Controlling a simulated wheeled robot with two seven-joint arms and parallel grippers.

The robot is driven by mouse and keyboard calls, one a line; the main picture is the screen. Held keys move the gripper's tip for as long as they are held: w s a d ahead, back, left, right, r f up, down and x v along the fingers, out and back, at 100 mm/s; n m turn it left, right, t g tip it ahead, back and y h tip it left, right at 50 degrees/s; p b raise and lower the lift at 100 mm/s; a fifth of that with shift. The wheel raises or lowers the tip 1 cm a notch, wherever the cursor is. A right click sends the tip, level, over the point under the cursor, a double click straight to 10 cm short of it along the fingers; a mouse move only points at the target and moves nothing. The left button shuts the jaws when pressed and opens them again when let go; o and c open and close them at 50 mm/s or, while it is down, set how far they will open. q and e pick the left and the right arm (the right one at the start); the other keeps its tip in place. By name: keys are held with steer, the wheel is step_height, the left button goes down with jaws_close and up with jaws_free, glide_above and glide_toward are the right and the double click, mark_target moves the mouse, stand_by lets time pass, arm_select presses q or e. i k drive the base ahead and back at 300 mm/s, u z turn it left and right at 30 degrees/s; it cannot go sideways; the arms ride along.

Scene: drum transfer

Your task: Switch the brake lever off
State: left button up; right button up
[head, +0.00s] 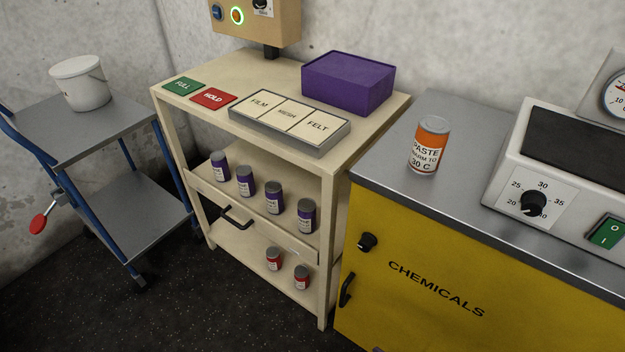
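A lever with a red oval end (38,224) is on the blue-framed trolley (140,205) at the far left of the head view. It appears to be the brake lever. Its arm slants down and left from a metal fitting on a blue leg, with the red end lowest. No on or off marking is readable on it. Neither of my grippers is in view.
A white bucket (80,84) stands on the trolley's top shelf. Right of it is a cream shelf unit (325,240) with a purple box (348,82) and several small cans. A yellow chemicals cabinet (470,285) bears an orange can (430,143). Dark floor (150,318) is clear in front.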

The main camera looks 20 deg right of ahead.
mark_target(36, 225)
steer(key=u, duration=1.9)
steer(key=i, duration=1.85)
steer(key=z, duration=0.15)
